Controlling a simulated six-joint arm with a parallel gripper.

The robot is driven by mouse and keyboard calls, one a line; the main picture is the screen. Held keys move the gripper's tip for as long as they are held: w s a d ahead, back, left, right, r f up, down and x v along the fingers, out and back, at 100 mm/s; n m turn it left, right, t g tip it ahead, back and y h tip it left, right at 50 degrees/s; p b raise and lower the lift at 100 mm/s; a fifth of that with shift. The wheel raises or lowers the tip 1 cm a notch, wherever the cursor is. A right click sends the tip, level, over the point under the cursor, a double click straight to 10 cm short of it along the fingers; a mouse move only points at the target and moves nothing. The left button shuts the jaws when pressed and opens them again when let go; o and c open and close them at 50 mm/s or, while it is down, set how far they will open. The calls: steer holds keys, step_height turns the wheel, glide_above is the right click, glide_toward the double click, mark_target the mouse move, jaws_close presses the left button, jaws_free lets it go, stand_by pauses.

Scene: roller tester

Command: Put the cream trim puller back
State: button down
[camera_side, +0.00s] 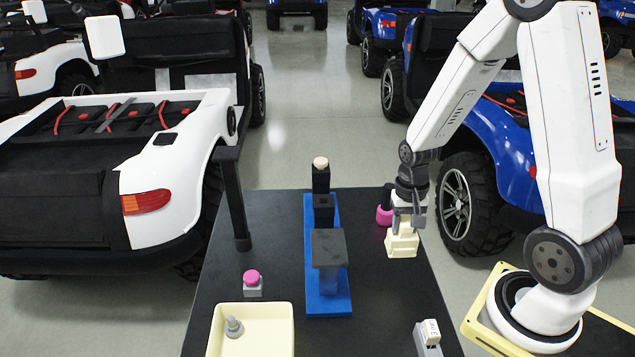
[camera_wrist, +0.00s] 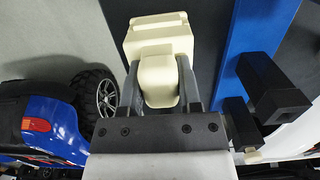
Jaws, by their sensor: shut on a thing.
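The cream trim puller (camera_side: 401,244) is at the right side of the black table in the side view. It has a narrower grip part and a broad, blocky head. My gripper (camera_side: 403,222) is above it, pointing down and shut on its narrow part. The wrist view shows the cream trim puller (camera_wrist: 157,42) between both fingers of my gripper (camera_wrist: 159,72), its broad head beyond the fingertips. I cannot tell whether the head touches the table or hangs just above it.
A pink round object (camera_side: 384,215) stands close behind my gripper. A blue base (camera_side: 340,303) with black blocks fills the table's middle. A pale yellow tray (camera_side: 286,340), a pink button (camera_side: 252,277) and a black post (camera_side: 235,200) stand left. A grey-and-cream block (camera_side: 429,335) is front right.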

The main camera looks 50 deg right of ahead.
mark_target(402, 239)
steer(key=shift+f, duration=2.2)
steer(key=shift+f, duration=1.8)
steer(key=shift+f, duration=0.15)
steer(key=shift+c, duration=1.4)
jaws_free()
steer(key=shift+w+d+r, duration=0.1)
steer(key=shift+r, duration=1.95)
steer(key=shift+w+d+r, duration=0.1)
steer(key=shift+r, duration=1.95)
steer(key=shift+w+d+r, duration=0.1)
steer(key=shift+r, duration=1.95)
